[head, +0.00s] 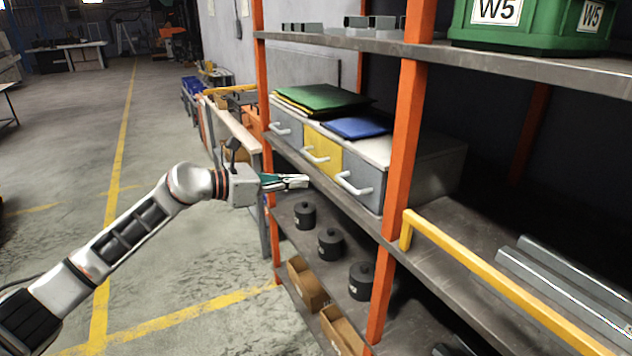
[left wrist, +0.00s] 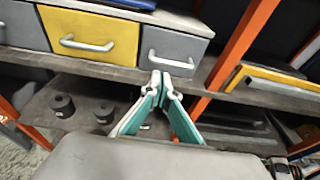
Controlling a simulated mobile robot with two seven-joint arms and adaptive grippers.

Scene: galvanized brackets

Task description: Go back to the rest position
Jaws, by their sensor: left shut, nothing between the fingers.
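My left gripper (head: 296,182) is shut and empty. It is just in front of the shelf unit, close to the drawer box on the middle shelf. In the left wrist view its fingertips (left wrist: 161,78) meet below the handle of the right grey drawer (left wrist: 172,50); I cannot tell whether they touch anything. The drawer box has a grey drawer (head: 286,127), a yellow drawer (head: 322,152) and another grey drawer (head: 362,178), all looking shut.
Orange uprights (head: 403,150) and the middle shelf's edge are close to my left arm. Black canisters (head: 330,242) and open brown bins (head: 309,284) sit on the lower shelf. Metal bars (head: 565,285) lie behind a yellow rail (head: 490,275). The floor (head: 190,270) at left is clear.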

